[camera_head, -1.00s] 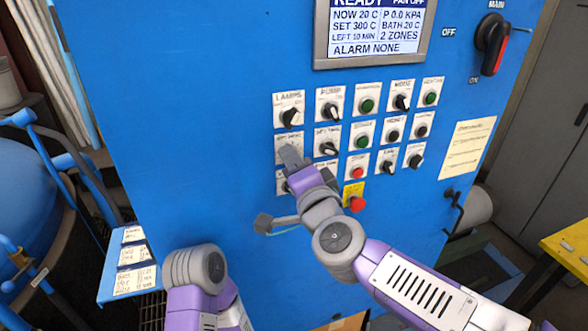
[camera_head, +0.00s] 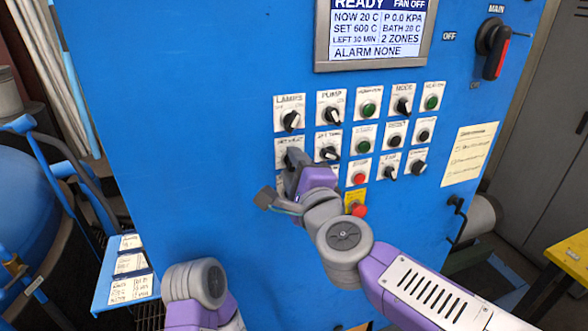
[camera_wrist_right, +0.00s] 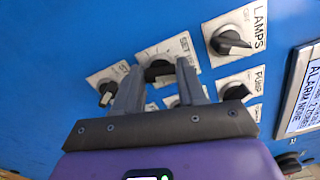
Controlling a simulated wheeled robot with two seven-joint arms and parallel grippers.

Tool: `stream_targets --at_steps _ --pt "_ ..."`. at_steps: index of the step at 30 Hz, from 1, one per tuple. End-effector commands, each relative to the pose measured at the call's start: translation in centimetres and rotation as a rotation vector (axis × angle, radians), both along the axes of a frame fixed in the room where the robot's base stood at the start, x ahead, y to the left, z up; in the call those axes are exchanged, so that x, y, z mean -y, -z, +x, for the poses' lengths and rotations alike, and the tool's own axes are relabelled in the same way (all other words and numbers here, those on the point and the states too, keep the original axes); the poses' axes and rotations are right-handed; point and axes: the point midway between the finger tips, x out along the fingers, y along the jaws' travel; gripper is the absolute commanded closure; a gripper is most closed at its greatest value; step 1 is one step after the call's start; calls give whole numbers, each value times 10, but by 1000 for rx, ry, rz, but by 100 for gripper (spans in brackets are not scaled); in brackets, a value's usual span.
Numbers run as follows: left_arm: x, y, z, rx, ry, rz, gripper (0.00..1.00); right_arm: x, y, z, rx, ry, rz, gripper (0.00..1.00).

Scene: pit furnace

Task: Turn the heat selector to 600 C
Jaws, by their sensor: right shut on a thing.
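The heat selector is a black knob (camera_wrist_right: 158,70) on a white plate whose label starts with "SET", below the lamps knob (camera_head: 291,120). In the head view my right gripper (camera_head: 293,160) covers most of it. In the right wrist view the two grey fingers of my right gripper (camera_wrist_right: 157,76) are on either side of the knob, shut on it. The display (camera_head: 373,35) reads READY, SET 600 C, NOW 20 C and ALARM NONE. Of my left arm only a link shows at the bottom left; its gripper is out of view.
Other knobs and buttons sit close by: the pump knob (camera_head: 330,113), a knob below it (camera_head: 328,153), a red button (camera_head: 359,178) and a red mushroom button (camera_head: 358,210). The main switch (camera_head: 493,45) is at the top right. The panel left of the controls is bare.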

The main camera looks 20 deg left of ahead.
Motion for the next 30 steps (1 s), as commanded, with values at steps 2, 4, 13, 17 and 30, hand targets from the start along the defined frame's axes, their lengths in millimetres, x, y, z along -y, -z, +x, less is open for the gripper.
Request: stream_targets --at_steps 2,4,13,17,30 --pt "0 0 0 0 0 0 57 0 0 0 -4 1 6 90" --pt "0 0 0 0 0 0 57 0 0 0 -6 1 8 90" --pt "0 0 0 0 0 0 57 0 0 0 -5 1 7 90" --pt "0 0 0 0 0 0 57 0 0 0 -5 1 6 40" --pt "0 1 0 0 0 0 57 5 0 -7 -4 0 6 34"
